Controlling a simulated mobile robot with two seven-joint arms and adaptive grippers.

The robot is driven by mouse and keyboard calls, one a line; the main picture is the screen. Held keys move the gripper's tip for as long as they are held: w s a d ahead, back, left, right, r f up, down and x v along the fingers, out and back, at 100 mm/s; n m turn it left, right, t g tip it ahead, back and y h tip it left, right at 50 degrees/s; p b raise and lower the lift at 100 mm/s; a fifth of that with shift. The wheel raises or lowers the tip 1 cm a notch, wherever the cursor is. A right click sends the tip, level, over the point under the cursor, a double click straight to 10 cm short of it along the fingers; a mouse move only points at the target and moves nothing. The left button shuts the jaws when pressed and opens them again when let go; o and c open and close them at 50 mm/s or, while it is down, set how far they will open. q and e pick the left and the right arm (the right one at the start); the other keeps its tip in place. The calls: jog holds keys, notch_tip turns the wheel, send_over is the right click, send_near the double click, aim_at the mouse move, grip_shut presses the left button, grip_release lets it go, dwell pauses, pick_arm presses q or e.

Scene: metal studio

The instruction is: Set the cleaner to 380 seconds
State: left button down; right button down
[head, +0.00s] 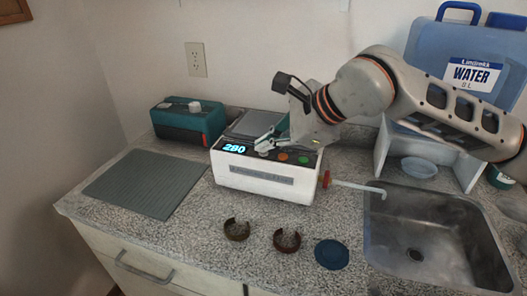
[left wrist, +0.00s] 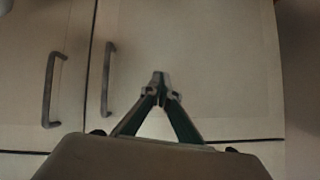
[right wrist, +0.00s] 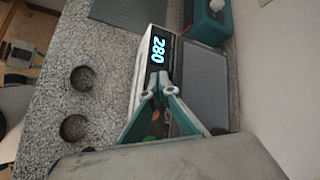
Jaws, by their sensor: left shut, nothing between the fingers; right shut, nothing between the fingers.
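The cleaner (head: 262,184) is a white box with a dark top panel and a grey lid, standing on the counter. Its lit display (head: 234,149) reads 280, and the same number shows in the right wrist view (right wrist: 158,50). A green button (head: 303,160) and an orange button (head: 282,156) sit on the panel. My right gripper (head: 263,147) is shut and empty, its tips at the panel just right of the display; whether they touch a button I cannot tell. My left gripper (left wrist: 159,80) is shut and empty in front of the cabinet doors.
A ribbed grey mat (head: 146,183) lies left of the cleaner, with a teal box (head: 188,122) behind. Two brown rings (head: 237,230) and a blue disc (head: 331,254) lie in front. A hose (head: 357,186) reaches toward the sink (head: 432,225). A blue water container (head: 455,55) stands behind.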

aim_at(266, 154)
pick_arm(q)
jog(key=shift+w+r, duration=0.15)
pick_arm(e)
jog(key=shift+r+p, duration=0.4)
jog(key=shift+r, duration=0.35)
pick_arm(q)
jog(key=shift+s+r, duration=0.25)
jog(key=shift+r, duration=0.1)
